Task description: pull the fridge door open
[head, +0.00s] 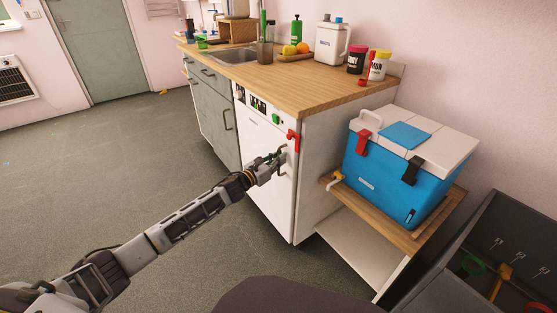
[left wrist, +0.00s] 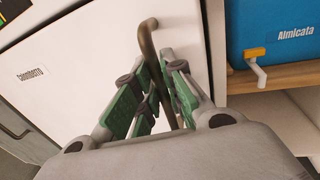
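The fridge door (head: 262,165) is the white front panel at the right end of the counter, and it looks closed, flush with the cabinet. Its brownish bar handle (left wrist: 147,45) runs between the fingers in the left wrist view. My left gripper (head: 278,157) is at the door's right side, below a red clip-like part (head: 293,137). Its green-padded fingers (left wrist: 155,70) close in on the handle from both sides and appear shut on it. The lower part of the handle is partly hidden by the fingers. My right gripper is not in view.
A blue cooler (head: 390,180) with a white lid stands on a wooden shelf (head: 432,222) right of the fridge. A dark open bin (head: 510,235) holding tools is at the lower right.

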